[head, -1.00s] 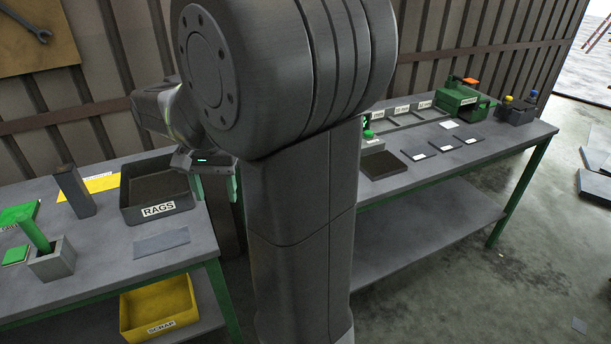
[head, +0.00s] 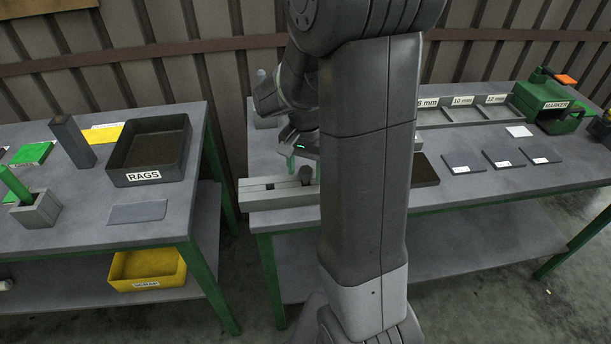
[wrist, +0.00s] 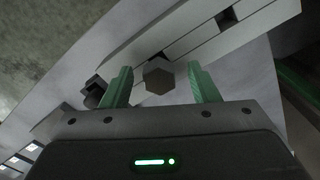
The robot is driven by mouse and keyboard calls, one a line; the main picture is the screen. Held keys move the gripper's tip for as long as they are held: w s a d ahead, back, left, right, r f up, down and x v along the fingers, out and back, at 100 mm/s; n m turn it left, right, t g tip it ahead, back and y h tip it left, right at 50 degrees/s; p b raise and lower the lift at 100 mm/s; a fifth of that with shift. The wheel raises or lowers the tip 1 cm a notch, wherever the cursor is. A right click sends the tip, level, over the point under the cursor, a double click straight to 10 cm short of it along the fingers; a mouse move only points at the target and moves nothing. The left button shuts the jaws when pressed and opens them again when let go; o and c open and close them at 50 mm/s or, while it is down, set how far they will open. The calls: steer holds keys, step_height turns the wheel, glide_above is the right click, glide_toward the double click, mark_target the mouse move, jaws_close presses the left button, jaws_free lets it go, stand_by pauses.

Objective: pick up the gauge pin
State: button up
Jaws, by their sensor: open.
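A dark, hexagonal-ended piece (wrist: 157,79), which looks like the gauge pin, appears between my fingers in the wrist view. In the head view a dark upright piece (head: 306,175), probably the same one, stands at the pale grey slotted block (head: 262,192). My gripper (wrist: 159,68) is open with its two green fingers apart, one on each side of the piece in the picture. I cannot tell whether the fingertips are above it or level with it. In the head view my gripper is just above the block, partly hidden by my arm.
The block lies at the left front edge of the right bench. The left bench holds a RAGS bin (head: 150,152). A gap separates the benches.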

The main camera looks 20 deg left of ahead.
steer(key=shift+f, duration=0.6)
jaws_close()
